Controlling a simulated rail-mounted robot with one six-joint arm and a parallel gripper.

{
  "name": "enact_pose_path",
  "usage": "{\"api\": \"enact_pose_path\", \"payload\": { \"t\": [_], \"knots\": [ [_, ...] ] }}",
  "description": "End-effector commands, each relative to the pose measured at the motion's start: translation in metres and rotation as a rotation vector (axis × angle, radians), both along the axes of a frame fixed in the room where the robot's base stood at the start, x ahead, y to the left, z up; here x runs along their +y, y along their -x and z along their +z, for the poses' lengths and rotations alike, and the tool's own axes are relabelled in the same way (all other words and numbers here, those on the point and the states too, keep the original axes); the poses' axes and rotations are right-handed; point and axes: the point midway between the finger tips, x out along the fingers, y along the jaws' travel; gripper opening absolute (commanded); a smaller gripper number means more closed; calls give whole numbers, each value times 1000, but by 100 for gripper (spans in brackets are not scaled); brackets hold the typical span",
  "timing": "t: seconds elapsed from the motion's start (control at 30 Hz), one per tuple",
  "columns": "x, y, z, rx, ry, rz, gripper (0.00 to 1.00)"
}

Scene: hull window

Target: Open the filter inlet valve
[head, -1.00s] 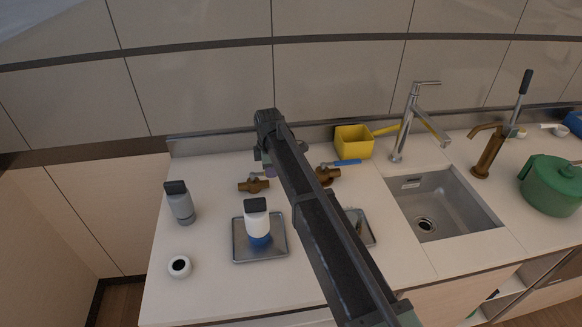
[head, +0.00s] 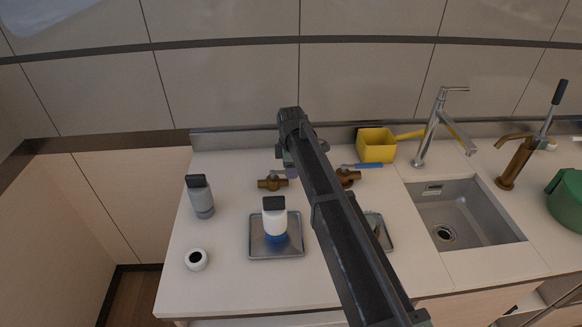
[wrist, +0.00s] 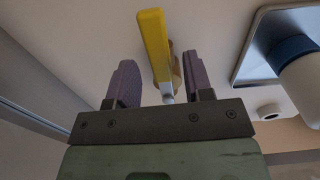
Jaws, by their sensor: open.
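A brass valve (head: 272,183) lies on the counter at the left, next to my gripper (head: 289,166). A second brass valve (head: 347,177) with a blue lever (head: 365,166) is to its right, partly hidden by my arm. In the wrist view a yellow lever (wrist: 153,45) stands between the two purple fingers of my gripper (wrist: 160,78), with brass-coloured metal (wrist: 176,68) behind it. The fingers are open, with a visible gap on each side of the lever. In the head view my arm hides the yellow lever. Neither valve's label can be read.
A white and blue bottle (head: 274,222) stands on a metal tray (head: 262,253). A grey bottle (head: 202,198) and a white round piece (head: 196,260) are left of it. A yellow container (head: 376,146), faucet (head: 430,125) and sink (head: 468,215) are to the right.

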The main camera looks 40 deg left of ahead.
Motion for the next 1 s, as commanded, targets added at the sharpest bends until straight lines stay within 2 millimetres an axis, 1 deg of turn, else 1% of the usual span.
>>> {"api": "enact_pose_path", "payload": {
  "t": [0.17,0.4,0.5,0.6,1.0],
  "knots": [
    [0,0,27,0,0,0,47],
    [0,0,88,0,0,0,47],
    [0,0,105,0,0,1,47],
    [0,0,111,0,0,1,47],
    [0,0,107,0,0,1,47]
  ]
}}
